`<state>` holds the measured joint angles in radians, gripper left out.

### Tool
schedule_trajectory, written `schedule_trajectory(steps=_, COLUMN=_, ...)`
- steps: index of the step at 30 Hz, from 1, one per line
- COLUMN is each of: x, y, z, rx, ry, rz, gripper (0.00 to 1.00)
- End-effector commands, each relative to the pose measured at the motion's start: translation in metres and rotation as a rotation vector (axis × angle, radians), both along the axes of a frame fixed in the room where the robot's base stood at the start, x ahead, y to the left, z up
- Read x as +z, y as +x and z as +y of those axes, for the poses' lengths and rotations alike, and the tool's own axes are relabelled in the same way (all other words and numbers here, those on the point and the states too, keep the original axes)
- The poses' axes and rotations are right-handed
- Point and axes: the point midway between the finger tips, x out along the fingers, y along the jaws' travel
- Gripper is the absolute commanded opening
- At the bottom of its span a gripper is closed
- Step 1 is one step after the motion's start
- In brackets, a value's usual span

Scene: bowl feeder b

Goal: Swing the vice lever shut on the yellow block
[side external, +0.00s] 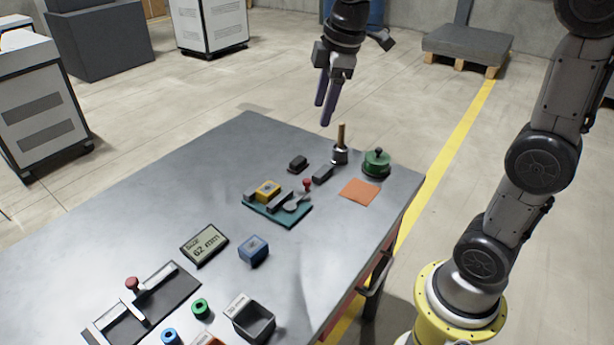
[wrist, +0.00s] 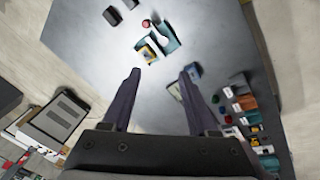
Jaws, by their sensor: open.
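The vice (side external: 290,219) has a teal base and grey jaws and sits in the middle of the grey table. The yellow block (side external: 266,188) is in the vice, at its back left part; whether the jaws touch it I cannot tell. The lever's red knob (side external: 306,184) stands at the right side of the vice. In the wrist view, the yellow block (wrist: 150,53) and the red knob (wrist: 146,23) show beyond the fingertips. My gripper (side external: 322,113) is open and empty, high above the back of the table, well clear of the vice. Both fingers also show in the wrist view (wrist: 158,76).
Behind the vice are a black block (side external: 298,163), a cup with a wooden handle (side external: 340,155), a green lidded thing (side external: 376,164) and an orange pad (side external: 359,192). In front are a display (side external: 205,244), a blue block (side external: 253,249) and a grey bin (side external: 254,319). The table's left back is clear.

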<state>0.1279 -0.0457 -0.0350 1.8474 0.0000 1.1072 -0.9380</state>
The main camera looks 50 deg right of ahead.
Motion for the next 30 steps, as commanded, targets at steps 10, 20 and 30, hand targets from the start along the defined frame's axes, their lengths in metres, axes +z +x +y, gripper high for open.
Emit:
schedule_trajectory(steps=10, x=-0.085, y=0.084, z=-0.052, rx=0.004, ry=0.018, rz=0.197, gripper=0.60)
schedule_trajectory(steps=20, x=-0.127, y=0.086, z=-0.066, rx=-0.026, ry=0.038, rz=0.268, gripper=0.60)
schedule_trajectory(steps=30, x=-0.187, y=0.085, z=-0.065, rx=-0.025, ry=0.039, rz=0.272, gripper=0.60)
